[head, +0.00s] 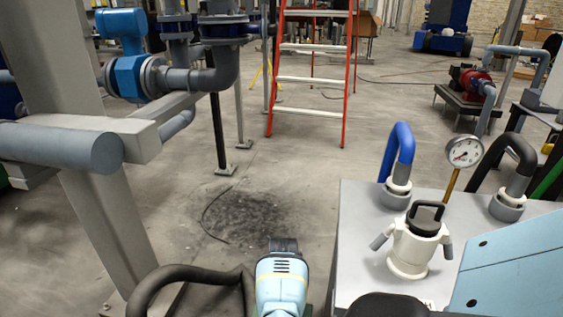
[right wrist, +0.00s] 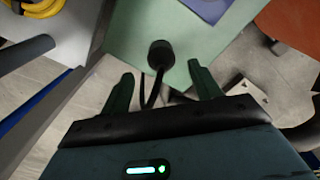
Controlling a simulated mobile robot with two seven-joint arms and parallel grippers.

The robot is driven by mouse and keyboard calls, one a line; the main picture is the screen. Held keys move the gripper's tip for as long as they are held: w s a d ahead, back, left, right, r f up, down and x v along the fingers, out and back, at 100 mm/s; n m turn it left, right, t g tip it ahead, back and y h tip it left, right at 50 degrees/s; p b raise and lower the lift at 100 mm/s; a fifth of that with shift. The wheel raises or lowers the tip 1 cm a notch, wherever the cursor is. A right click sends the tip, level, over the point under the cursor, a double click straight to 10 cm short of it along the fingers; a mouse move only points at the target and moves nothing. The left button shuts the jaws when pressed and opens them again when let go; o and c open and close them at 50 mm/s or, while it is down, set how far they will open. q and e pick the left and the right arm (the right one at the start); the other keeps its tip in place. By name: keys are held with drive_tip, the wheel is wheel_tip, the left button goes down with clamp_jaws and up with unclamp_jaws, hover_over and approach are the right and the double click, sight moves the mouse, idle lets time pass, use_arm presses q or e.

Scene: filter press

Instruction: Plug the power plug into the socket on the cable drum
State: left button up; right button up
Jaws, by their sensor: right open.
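In the right wrist view my right gripper (right wrist: 160,70) is open, its two dark green fingers spread apart. A short black cylinder (right wrist: 160,54), which looks like the power plug, lies between and just beyond the fingertips, over a pale green surface. A black cable (right wrist: 153,90) runs from it back toward the gripper's palm. Neither finger appears to touch the plug. I cannot make out the cable drum or its socket in either view. My left gripper is not in view, and the right one does not show in the head view.
A grey cabinet (head: 352,225) with hoses, a gauge (head: 464,151) and a white fitting (head: 413,252) stands at right. A light blue housing (head: 281,285) is at the bottom centre. Blue valve piping (head: 128,74) fills the left. A ladder (head: 310,80) stands beyond open floor. A yellow coil (right wrist: 37,6) shows at top left.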

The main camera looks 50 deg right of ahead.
wheel_tip(320, 180, down, 4)
drive_tip(key=shift+a+f+b, duration=0.1)
drive_tip(key=shift+f+b, duration=0.1)
drive_tip(key=shift+b, duration=0.65)
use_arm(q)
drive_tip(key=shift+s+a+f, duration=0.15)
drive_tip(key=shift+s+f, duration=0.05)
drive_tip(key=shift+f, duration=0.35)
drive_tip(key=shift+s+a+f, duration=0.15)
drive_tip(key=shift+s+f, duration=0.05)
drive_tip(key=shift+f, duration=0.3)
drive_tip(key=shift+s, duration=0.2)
use_arm(e)
drive_tip(key=shift+c, duration=0.7)
drive_tip(key=c, duration=0.9)
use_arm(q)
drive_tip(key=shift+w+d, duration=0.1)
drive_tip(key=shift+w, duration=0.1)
use_arm(e)
drive_tip(key=shift+o, duration=0.2)
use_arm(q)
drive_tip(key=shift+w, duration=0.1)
use_arm(e)
drive_tip(key=shift+r, duration=0.1)
